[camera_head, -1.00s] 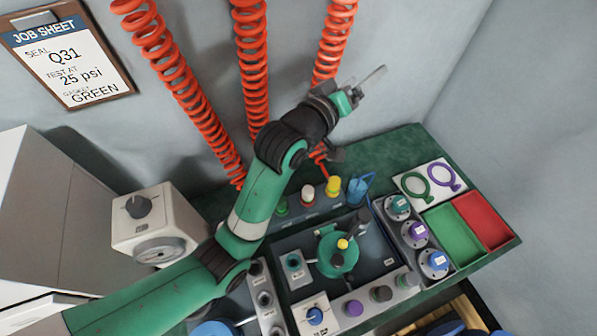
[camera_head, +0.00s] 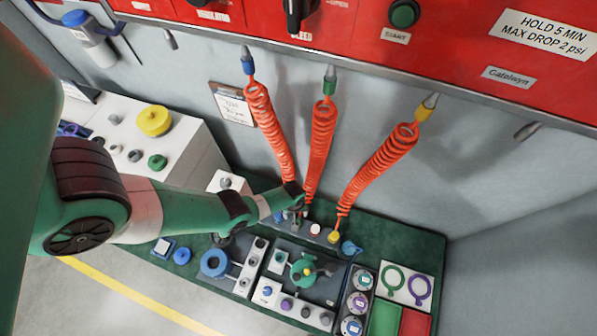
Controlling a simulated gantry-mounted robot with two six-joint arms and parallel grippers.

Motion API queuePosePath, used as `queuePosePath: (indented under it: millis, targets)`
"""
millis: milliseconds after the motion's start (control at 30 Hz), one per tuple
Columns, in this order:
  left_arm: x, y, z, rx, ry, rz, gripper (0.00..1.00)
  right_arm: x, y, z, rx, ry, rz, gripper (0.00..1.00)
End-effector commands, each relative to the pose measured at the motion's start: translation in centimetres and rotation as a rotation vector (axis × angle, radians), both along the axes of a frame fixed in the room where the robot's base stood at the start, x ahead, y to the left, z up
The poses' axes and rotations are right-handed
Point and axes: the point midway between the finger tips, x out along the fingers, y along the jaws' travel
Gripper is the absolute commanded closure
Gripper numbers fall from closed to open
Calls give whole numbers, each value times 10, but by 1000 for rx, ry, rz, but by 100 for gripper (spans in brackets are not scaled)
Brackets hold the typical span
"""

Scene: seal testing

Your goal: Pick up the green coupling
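Three orange coiled hoses hang from the red panel. The middle hose (camera_head: 320,140) has a green fitting (camera_head: 330,85) at its top end and runs down to the bench beside my gripper. My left gripper (camera_head: 298,218) is at the coupling dock at the back of the bench, pointing down. It is small and partly covered by its own wrist, so its opening is unclear. A white-topped piece (camera_head: 315,229) and a yellow coupling (camera_head: 334,237) sit in the dock to its right. The green coupling is not clearly visible; the gripper covers that part of the dock. My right gripper is not in view.
A green valve fixture (camera_head: 303,270) stands in front of the dock. Labelled round pieces (camera_head: 357,303) stand to its right, beside a white card (camera_head: 405,294) with green and purple rings. Green (camera_head: 383,319) and red (camera_head: 414,323) trays are at the front right.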

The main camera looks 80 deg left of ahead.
Motion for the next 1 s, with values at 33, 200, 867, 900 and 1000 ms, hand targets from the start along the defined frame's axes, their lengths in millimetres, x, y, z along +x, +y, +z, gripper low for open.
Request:
queuePosePath:
  millis: [33,200,867,900,1000]
  targets:
    - [0,0,0,0,-1,1,21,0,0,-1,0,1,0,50]
    - [1,0,-14,1,-2,0,21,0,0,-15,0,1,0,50]
    - [2,0,-84,1,-3,-1,21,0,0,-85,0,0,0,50]
    - [2,0,-92,1,-3,-1,21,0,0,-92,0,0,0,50]
    - [1,-1,-110,1,-2,-1,21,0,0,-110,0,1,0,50]
